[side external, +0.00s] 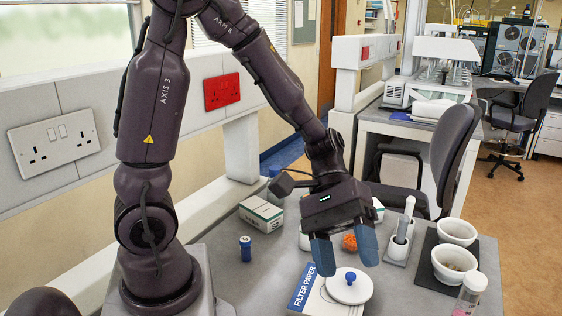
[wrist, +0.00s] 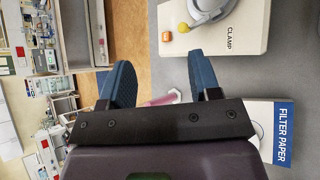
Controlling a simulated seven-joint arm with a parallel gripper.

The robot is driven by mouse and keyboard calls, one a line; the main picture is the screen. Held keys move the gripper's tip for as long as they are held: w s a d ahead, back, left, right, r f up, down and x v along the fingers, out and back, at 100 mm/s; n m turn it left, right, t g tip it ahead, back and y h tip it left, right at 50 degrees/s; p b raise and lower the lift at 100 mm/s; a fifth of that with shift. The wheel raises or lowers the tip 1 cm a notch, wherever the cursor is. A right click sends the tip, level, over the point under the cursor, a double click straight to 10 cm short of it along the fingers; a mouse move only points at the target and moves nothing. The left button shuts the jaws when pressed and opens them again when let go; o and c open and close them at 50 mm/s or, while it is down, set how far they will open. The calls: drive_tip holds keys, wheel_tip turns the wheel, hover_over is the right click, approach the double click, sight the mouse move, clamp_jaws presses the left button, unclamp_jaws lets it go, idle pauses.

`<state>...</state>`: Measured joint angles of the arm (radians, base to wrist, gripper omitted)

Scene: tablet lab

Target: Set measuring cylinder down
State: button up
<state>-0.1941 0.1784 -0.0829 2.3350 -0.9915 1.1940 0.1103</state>
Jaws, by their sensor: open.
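In the wrist view, a slim pink-tinted cylinder with a pale angular foot, which looks like the measuring cylinder (wrist: 163,99), shows between my fingers, partly hidden by my gripper body. In the side view, a clear vessel with pink contents (side external: 469,296) stands at the lower right, cut by the frame edge; I cannot tell whether it is the same thing. My gripper (side external: 345,252) is open, its two blue fingers apart and pointing down above the bench. In the wrist view my gripper (wrist: 160,76) shows no contact between its fingers and the cylinder.
Two white bowls (side external: 457,231) stand on a dark mat at right.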

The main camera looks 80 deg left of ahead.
drive_tip(key=s+a+r+m+t+y, duration=0.6)
drive_tip(key=a+r+m+t+y, duration=0.1)
drive_tip(key=a+r+y, duration=0.2)
drive_tip(key=shift+s+a+r+m+y, duration=0.15)
drive_tip(key=shift+a+r+m+y, duration=0.2)
drive_tip(key=shift+a+y, duration=0.45)
